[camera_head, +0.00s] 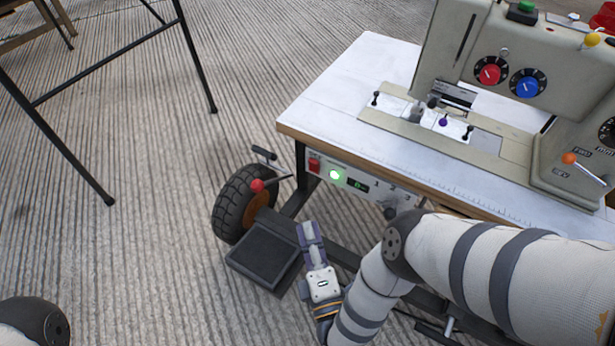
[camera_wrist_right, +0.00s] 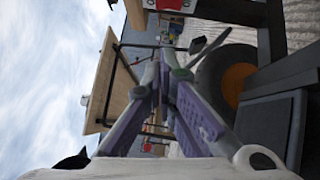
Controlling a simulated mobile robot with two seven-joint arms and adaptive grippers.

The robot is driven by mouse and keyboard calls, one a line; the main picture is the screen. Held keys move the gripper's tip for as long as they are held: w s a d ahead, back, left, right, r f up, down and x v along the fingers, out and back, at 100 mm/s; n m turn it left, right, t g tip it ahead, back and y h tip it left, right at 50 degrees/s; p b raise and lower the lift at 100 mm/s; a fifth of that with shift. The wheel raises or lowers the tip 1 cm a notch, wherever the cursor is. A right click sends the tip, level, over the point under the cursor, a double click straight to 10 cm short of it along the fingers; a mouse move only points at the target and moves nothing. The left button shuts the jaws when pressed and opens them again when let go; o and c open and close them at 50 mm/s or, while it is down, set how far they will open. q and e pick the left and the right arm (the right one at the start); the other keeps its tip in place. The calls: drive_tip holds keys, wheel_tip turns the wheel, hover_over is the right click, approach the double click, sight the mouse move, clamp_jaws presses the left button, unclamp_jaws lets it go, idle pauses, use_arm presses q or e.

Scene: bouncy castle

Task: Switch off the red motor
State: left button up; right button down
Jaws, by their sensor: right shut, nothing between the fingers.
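A sewing machine (camera_head: 420,150) stands on a white-topped table (camera_head: 340,85). A red part shows at the top edge of the right wrist view (camera_wrist_right: 168,4), probably this switch. My right gripper (camera_head: 308,228) is shut and empty, below the switch and apart from it. Its purple fingers (camera_wrist_right: 166,72) also show in the wrist view. My left gripper is out of view.
A wheel with an orange hub (camera_head: 243,195), a red-knobbed lever (camera_head: 258,185) and a black pedal box (camera_head: 264,252) are close left of the gripper. A black-legged stand (camera_head: 105,68) is at upper left. The striped floor between is clear.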

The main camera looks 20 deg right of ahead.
sight(314, 166)
use_arm(q)
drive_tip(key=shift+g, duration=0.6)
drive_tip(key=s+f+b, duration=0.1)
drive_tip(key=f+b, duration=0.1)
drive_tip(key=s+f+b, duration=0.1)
drive_tip(key=b, duration=0.2)
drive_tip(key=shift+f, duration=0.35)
use_arm(e)
drive_tip(key=w+d+r, duration=0.1)
drive_tip(key=w+d, duration=0.3)
drive_tip(key=w, duration=0.8)
drive_tip(key=shift+d+r, duration=0.2)
drive_tip(key=shift+r, duration=0.1)
drive_tip(key=shift+w, duration=0.1)
